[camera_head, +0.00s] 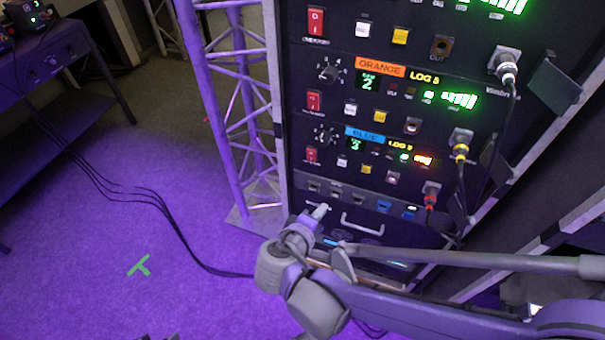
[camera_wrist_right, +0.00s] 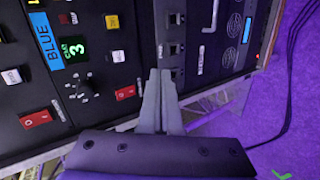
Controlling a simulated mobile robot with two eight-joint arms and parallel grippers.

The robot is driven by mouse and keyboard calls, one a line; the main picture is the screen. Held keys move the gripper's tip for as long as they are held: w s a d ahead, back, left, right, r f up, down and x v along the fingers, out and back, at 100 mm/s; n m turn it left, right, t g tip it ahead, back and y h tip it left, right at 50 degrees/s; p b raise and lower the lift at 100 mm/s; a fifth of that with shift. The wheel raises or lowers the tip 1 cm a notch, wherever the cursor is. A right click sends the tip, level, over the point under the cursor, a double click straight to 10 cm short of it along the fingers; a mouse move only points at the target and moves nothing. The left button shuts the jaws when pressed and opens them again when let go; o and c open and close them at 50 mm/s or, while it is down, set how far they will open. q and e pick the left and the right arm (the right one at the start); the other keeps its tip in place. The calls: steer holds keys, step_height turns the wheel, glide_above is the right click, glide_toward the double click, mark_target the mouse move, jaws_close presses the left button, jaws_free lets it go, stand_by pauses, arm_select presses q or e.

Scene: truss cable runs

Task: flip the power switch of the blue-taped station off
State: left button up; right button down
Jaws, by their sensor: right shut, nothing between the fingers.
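The blue-taped station is the lowest lit unit of the black rack, with blue tape (camera_head: 365,133) that also shows in the wrist view (camera_wrist_right: 46,40). Its red power switch (camera_head: 311,155) sits at its lower left, below a round knob; it also shows in the wrist view (camera_wrist_right: 125,93). The rocker's position is too small to tell. My right gripper (camera_head: 319,211) is shut and empty, in front of the rack below that switch. In the wrist view its closed fingertips (camera_wrist_right: 161,72) are beside the switch, apart from it in the picture. My left gripper is out of view.
The orange-taped station (camera_head: 380,68) is directly above, with its own red switch (camera_head: 313,100). Cables hang at the rack's right side. A drawer handle (camera_head: 362,224) is below. A purple-lit truss (camera_head: 212,110) stands left. Dark cables (camera_head: 165,215) lie on open floor.

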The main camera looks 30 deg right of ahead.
mark_target(308, 150)
arm_select(q)
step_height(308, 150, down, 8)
steer(key=b, duration=0.5)
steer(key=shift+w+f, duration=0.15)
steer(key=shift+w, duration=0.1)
arm_select(e)
steer(key=w+a+n+t+h, duration=0.2)
steer(key=w+a+t+h, duration=0.2)
steer(key=a, duration=0.3)
steer(key=shift+w+r+t+h, duration=0.4)
steer(key=shift+w+t, duration=0.25)
steer(key=shift+t, duration=0.15)
steer(key=b+x, duration=0.1)
steer(key=x, duration=1.3)
steer(key=shift+a, duration=0.1)
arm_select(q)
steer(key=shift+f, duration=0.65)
arm_select(e)
steer(key=shift+w, duration=0.1)
